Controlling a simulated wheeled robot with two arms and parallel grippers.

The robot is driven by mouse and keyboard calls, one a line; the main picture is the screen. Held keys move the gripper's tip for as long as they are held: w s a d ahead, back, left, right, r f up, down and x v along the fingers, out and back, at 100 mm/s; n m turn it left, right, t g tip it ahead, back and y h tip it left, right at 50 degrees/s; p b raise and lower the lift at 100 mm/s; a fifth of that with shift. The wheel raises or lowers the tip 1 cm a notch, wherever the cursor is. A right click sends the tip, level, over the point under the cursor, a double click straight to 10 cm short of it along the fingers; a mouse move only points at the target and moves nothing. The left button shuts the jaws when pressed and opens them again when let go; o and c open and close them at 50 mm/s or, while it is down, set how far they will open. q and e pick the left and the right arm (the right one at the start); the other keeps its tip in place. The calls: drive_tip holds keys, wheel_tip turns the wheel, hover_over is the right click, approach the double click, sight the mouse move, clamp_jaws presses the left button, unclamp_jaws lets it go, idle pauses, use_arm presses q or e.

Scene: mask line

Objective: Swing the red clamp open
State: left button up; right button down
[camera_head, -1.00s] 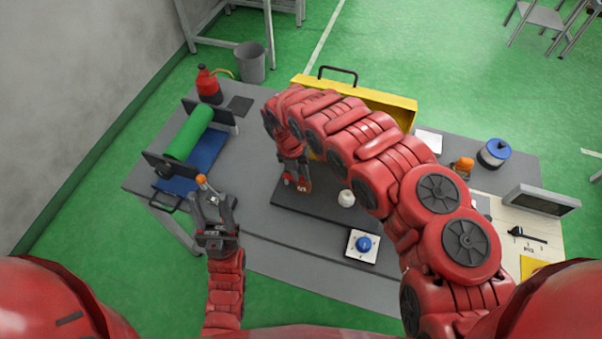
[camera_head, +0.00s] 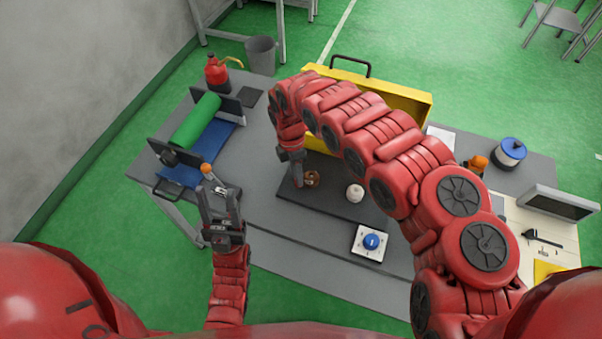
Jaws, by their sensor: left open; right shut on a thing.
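My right gripper (camera_head: 297,180) reaches down over the dark plate (camera_head: 335,203) in the middle of the table. It is shut at the plate's left end. The red clamp is mostly hidden behind its fingers and is hard to tell from my red arm. A small round brown part (camera_head: 312,178) shows on the plate just right of the fingers. My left gripper (camera_head: 212,184) is open at the table's front left, close to a small orange-tipped part (camera_head: 206,168). I cannot tell whether it touches that part.
A green roller (camera_head: 195,121) over a blue sheet stands at the left, with a red can (camera_head: 216,73) behind. A white knob (camera_head: 355,192) and a blue button (camera_head: 372,241) are right of my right gripper. A yellow toolbox (camera_head: 375,95) stands behind my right arm.

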drive_tip(key=m, duration=0.1)
drive_tip(key=a+m, duration=0.1)
drive_tip(key=m, duration=0.1)
drive_tip(key=shift+a+m+y+b, duration=0.25)
drive_tip(key=shift+m+y+b, duration=0.05)
drive_tip(key=shift+w+a+m+y, duration=0.15)
drive_tip(key=shift+a+m, duration=0.2)
drive_tip(key=shift+m, duration=0.5)
drive_tip(key=shift+s+a+m+y, duration=0.15)
drive_tip(key=shift+a+m, duration=0.2)
drive_tip(key=shift+m, duration=0.5)
drive_tip(key=shift+w, duration=0.15)
drive_tip(key=c, duration=0.7)
unclamp_jaws()
drive_tip(key=shift+b, duration=0.3)
drive_tip(key=w+r+b, duration=0.3)
drive_tip(key=r+b, duration=0.2)
drive_tip(key=r, duration=1.2)
drive_tip(key=shift+w+d, duration=0.15)
drive_tip(key=shift+d, duration=0.05)
